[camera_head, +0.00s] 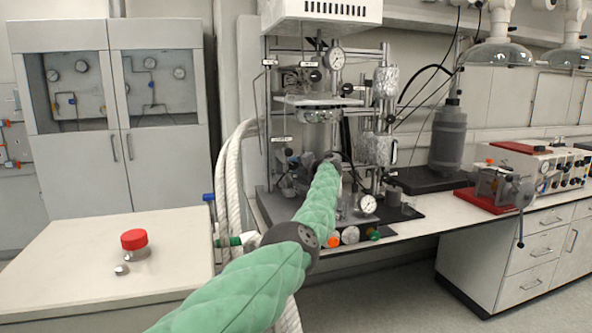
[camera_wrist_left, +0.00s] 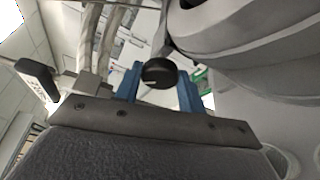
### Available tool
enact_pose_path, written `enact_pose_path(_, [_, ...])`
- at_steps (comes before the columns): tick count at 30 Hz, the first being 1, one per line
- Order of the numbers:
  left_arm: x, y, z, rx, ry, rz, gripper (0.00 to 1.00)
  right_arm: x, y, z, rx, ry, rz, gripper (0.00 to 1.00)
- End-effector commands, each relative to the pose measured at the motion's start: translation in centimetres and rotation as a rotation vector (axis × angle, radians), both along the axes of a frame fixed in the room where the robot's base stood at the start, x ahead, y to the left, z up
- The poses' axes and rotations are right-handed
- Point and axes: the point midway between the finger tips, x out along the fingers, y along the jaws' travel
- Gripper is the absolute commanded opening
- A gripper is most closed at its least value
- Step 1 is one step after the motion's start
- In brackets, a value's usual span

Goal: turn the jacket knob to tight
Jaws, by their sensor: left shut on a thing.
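A round black knob (camera_wrist_left: 158,73) with a pale line on its face shows in the left wrist view. I take it to be the jacket knob. The blue fingers of my left gripper (camera_wrist_left: 160,80) stand on either side of it, shut on it. In the head view my green-sleeved left arm reaches into the reactor stand (camera_head: 386,120), and its wrist and the knob there are largely hidden by the arm and the equipment. I cannot read which setting the pale line points at. My right gripper is not in view.
Glassware, a pressure gauge (camera_head: 368,204) and foil-wrapped vessels crowd the stand. White hoses (camera_head: 232,170) hang at its left. A red-capped jar (camera_head: 134,242) is on the left bench. A grey bottle (camera_head: 447,140) and a red-based device (camera_head: 497,192) stand to the right.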

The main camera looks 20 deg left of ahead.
Motion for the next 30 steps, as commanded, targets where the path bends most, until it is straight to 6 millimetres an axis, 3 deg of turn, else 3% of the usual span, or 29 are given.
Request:
enact_pose_path(2, [0.0,0.0,-0.2,0.029,0.019,-0.001,0.17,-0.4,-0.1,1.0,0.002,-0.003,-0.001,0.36])
enact_pose_path(21, [0.0,0.0,-0.5,0.362,0.244,0.000,0.17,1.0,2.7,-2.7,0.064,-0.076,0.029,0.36])
enact_pose_path(30, [0.0,0.0,-0.5,0.546,0.370,0.000,0.17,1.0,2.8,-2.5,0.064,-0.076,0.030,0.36])
